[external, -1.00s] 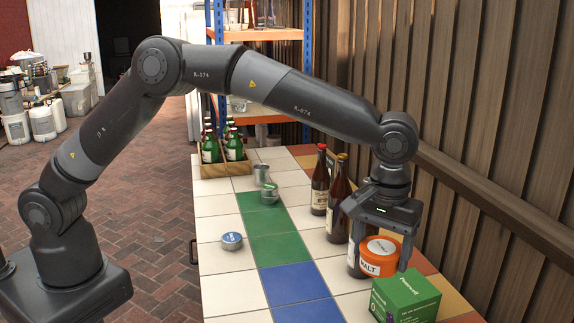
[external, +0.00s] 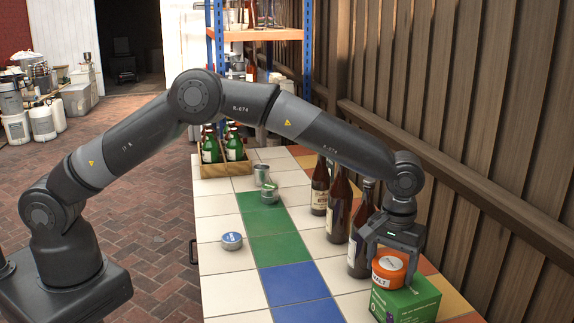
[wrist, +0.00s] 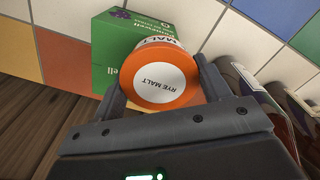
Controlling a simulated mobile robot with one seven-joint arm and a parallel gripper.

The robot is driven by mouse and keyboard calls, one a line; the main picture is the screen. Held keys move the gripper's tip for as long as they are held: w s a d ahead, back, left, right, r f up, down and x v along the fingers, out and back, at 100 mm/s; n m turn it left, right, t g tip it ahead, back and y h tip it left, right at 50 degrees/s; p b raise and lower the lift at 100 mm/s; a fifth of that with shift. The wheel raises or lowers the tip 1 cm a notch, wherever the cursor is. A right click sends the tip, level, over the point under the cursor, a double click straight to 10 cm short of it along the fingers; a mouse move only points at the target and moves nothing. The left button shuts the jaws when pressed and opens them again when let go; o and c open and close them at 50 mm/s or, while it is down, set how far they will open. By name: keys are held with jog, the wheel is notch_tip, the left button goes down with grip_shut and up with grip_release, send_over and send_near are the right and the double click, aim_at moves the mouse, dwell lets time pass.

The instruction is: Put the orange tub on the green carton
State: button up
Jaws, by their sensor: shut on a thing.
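The orange tub (external: 389,268) has a white label reading MALT and a round white lid label. My gripper (external: 392,268) is shut on it, with one finger on each side. The tub also shows between the fingers in the wrist view (wrist: 161,84). The green carton (external: 408,303) stands at the near right end of the table, directly below the tub, and it shows behind the tub in the wrist view (wrist: 115,42). The tub is upright over the carton's top, toward its left part. I cannot tell whether its base touches the carton.
Several brown bottles (external: 338,207) stand just left of and behind my gripper. A blue-lidded tin (external: 232,240), metal cans (external: 269,193) and a crate of green bottles (external: 228,166) are farther off. The tiled table's front middle is clear. A wooden wall (external: 470,150) is at right.

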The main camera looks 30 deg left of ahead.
jog(key=o, duration=1)
jog(key=shift+f, duration=0.15)
